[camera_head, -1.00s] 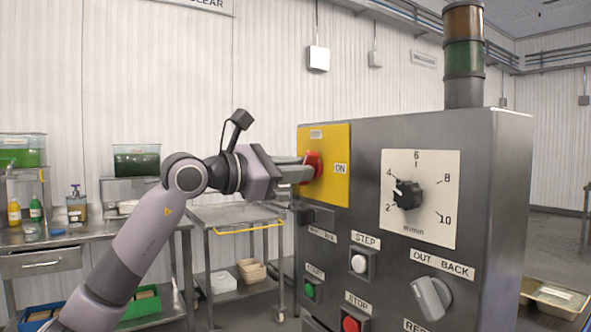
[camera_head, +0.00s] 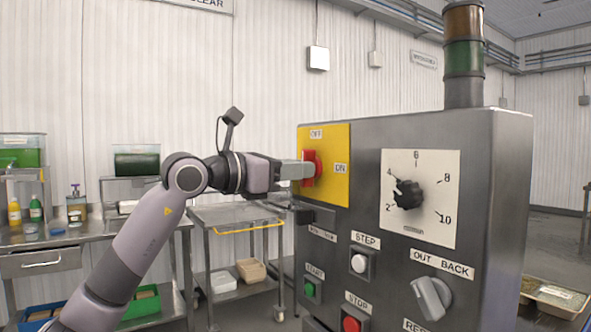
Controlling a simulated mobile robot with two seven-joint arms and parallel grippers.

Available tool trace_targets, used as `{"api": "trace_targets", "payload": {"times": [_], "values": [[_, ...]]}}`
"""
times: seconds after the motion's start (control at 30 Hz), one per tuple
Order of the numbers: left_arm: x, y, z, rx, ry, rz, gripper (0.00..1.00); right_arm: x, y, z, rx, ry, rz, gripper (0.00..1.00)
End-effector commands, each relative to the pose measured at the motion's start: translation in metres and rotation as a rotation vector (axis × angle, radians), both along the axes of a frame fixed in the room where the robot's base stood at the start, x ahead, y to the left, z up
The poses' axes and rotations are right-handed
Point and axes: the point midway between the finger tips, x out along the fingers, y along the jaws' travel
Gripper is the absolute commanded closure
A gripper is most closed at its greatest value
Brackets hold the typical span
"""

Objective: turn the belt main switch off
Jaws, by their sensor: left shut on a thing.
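The belt main switch is a red rotary handle (camera_head: 312,168) on a yellow plate (camera_head: 338,190) at the upper left of the grey control cabinet's front. The plate has an OFF label (camera_head: 316,134) at the top and an ON label (camera_head: 341,168) at the right. The handle stands roughly upright, its upper end toward OFF. My left gripper (camera_head: 304,171) reaches in from the left and is shut on the handle. Its fingers hide part of the handle's left side. My right gripper is not in view.
The cabinet (camera_head: 460,190) also carries a black speed dial (camera_head: 407,194), a white STEP button (camera_head: 359,263), a green START button (camera_head: 309,290), a red STOP button (camera_head: 351,324) and an OUT/BACK selector (camera_head: 431,298). A steel cart (camera_head: 228,216) stands behind my left arm.

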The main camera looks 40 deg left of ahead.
Motion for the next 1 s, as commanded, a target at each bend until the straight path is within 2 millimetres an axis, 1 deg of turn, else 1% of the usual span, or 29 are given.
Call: {"api": "trace_targets", "payload": {"times": [0.23,0.27,0.3,0.33,0.67,0.77,1.0], "values": [[0.0,0.0,-0.001,0.001,0.001,-0.001,1.0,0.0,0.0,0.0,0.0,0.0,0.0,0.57],[0.0,0.0,-0.001,0.001,0.001,-0.001,0.77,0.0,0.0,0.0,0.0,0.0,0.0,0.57],[0.0,0.0,-0.001,0.002,0.0,-0.001,0.64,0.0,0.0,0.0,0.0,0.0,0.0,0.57],[0.0,0.0,-0.001,0.002,0.0,-0.001,0.57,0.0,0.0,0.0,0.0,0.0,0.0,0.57],[-0.002,0.001,-0.001,0.002,-0.001,0.0,0.57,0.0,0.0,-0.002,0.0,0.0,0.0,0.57],[-0.011,0.006,-0.002,0.003,-0.001,0.002,0.57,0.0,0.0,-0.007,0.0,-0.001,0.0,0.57],[-0.046,0.02,-0.003,0.004,-0.001,0.003,0.57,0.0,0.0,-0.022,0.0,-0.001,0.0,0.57]]}}
